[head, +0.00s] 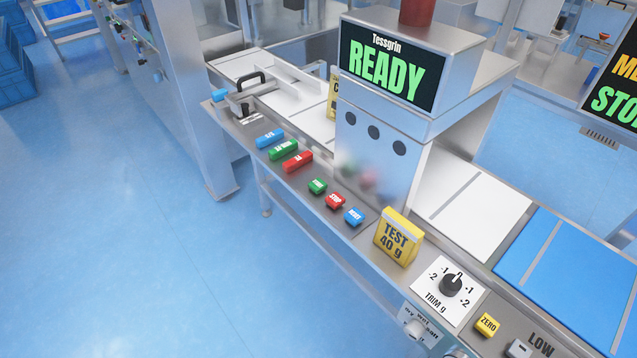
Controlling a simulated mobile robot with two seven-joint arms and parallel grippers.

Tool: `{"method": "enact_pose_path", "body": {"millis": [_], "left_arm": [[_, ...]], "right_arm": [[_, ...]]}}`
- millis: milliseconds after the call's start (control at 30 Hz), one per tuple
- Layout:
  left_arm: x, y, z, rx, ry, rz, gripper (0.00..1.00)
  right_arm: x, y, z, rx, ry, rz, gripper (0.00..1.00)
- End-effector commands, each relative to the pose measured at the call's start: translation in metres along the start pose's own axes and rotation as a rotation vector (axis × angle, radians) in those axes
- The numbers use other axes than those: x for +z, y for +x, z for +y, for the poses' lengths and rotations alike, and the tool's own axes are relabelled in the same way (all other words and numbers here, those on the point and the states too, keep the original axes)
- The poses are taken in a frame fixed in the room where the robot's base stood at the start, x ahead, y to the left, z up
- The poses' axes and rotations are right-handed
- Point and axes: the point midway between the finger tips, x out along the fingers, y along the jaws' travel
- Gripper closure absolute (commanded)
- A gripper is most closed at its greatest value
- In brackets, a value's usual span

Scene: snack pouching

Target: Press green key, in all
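A machine with a "Tessgrin" display (393,68) reading READY in green stands at upper centre of the head view. On its front ledge is a small green key (317,186), left of a red key (335,201) and a blue key (354,216). Further left on the ledge is a longer green key (283,150), between a long blue key (269,138) and a long red key (298,162). The lettering on the keys is too small to read surely. Neither of my grippers is in view.
A yellow "TEST 40 g" pouch (397,237) stands right of the small keys. Beyond it are a TRIM g dial (451,285) and a yellow ZERO key (487,324). A black handle (251,88) stands at the ledge's far left. The blue floor (130,210) in front is clear.

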Motion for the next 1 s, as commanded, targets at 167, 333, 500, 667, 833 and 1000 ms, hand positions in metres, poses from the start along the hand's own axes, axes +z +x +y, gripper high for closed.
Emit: {"method": "enact_pose_path", "body": {"millis": [167, 333, 500, 667, 833, 1000], "left_arm": [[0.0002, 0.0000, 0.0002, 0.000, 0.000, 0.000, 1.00], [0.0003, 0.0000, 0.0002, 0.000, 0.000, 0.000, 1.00], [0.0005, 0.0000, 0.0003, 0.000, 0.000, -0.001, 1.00], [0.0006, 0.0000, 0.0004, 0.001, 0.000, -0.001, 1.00], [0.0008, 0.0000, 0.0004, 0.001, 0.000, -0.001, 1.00], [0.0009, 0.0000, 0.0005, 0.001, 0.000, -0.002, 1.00]], "right_arm": [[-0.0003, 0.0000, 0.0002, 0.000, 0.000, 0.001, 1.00], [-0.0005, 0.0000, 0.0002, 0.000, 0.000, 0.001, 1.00], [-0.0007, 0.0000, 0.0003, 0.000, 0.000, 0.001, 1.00], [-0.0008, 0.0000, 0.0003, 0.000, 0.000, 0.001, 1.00], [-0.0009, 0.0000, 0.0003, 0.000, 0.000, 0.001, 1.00], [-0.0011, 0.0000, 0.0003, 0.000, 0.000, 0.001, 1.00]]}}
